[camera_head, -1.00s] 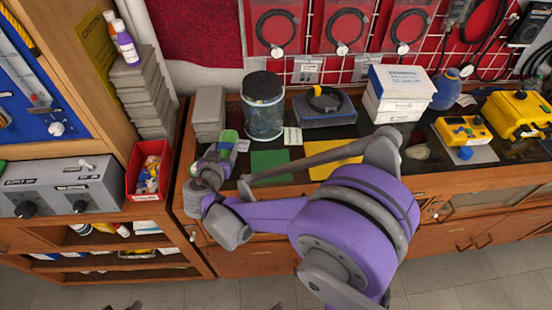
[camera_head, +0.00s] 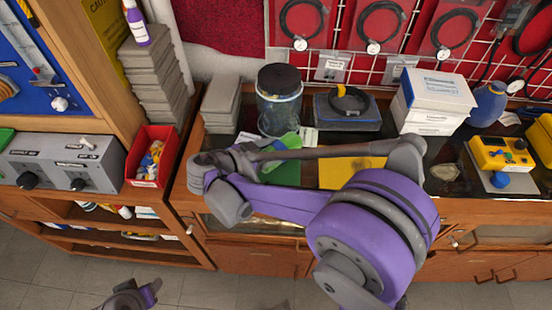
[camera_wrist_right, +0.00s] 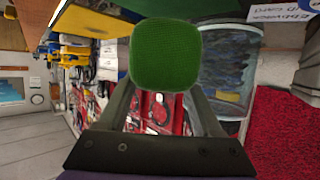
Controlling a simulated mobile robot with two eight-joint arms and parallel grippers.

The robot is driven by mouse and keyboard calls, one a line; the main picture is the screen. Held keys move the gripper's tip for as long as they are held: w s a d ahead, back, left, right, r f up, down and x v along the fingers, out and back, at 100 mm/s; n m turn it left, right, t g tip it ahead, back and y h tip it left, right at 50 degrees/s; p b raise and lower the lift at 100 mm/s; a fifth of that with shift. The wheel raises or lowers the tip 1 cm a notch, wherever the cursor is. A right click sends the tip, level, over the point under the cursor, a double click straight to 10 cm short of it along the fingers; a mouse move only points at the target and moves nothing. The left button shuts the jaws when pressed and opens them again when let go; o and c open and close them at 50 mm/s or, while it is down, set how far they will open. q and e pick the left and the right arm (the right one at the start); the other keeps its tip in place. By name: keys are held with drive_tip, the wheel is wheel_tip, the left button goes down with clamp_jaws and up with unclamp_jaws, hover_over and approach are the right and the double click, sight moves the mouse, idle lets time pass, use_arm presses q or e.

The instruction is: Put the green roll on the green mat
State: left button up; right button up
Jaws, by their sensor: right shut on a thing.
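The green roll (camera_head: 290,140) is held by my right gripper (camera_head: 278,145) over the back part of the counter, in front of the dark-lidded jar. In the right wrist view the roll (camera_wrist_right: 165,55) shows its rounded green face between the two grey fingers, which are shut on it. The green mat (camera_head: 283,174) lies flat on the counter below and in front of the roll, partly hidden by my purple right arm. The roll appears apart from the mat, above it; its exact height is hard to tell. A part of my left arm (camera_head: 135,297) shows at the bottom left; its fingers are unclear.
A jar with a dark lid (camera_head: 280,103) stands close behind the roll. A yellow mat (camera_head: 350,172) lies right of the green mat. Grey boxes (camera_head: 220,105) stand left, a blue case (camera_head: 347,112) and white boxes (camera_head: 437,100) right. A red bin (camera_head: 152,158) stands on the left shelf.

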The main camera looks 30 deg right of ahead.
drive_tip(key=shift+d+f, duration=0.1)
drive_tip(key=shift+f, duration=1.95)
drive_tip(key=shift+f+b, duration=0.1)
drive_tip(key=shift+b, duration=0.2)
drive_tip(key=o, duration=1.5)
drive_tip(key=shift+a+r, duration=0.2)
drive_tip(key=v, duration=1.1)
drive_tip(key=shift+s+a, duration=0.1)
drive_tip(key=shift+a, duration=0.25)
drive_tip(key=shift+d, duration=0.1)
